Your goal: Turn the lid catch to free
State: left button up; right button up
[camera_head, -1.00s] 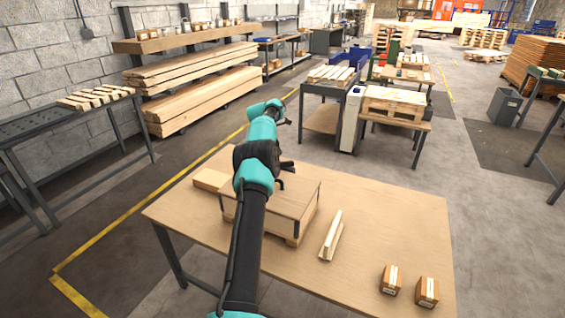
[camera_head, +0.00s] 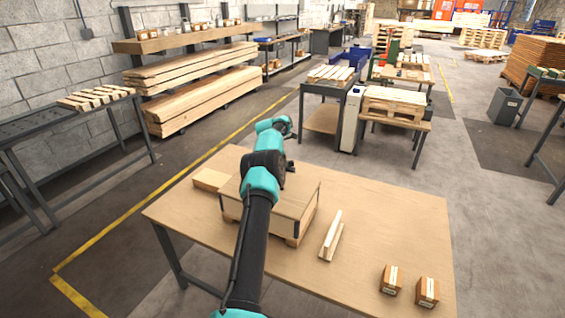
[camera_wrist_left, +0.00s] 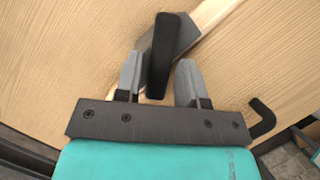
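The wooden box with its flat lid (camera_head: 300,193) sits on the table. In the left wrist view, the lid (camera_wrist_left: 60,50) fills most of the picture. A black bar-shaped catch handle (camera_wrist_left: 165,50) stands tilted on a grey base on the lid. My left gripper (camera_wrist_left: 160,82) has its two grey fingers apart, one on each side of the handle's lower end. I see a small gap at the left finger; contact at the right one is unclear. In the head view my left arm covers the catch and most of the gripper. My right gripper is in neither view.
The table (camera_head: 385,210) also holds a wooden block (camera_head: 209,180) left of the box, an L-shaped wooden piece (camera_head: 331,237) to its right, and two small cartons (camera_head: 391,279) (camera_head: 427,291) at the front right. The table's right rear is clear. A black hook-shaped part (camera_wrist_left: 262,118) shows at the wrist view's right.

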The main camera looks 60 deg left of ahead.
pick_arm(q)
grip_shut()
jog(key=shift+m+h, duration=0.3)
jog(key=shift+m, duration=0.5)
jog(key=shift+o, duration=1.3)
grip_release()
jog(key=shift+a, duration=0.1)
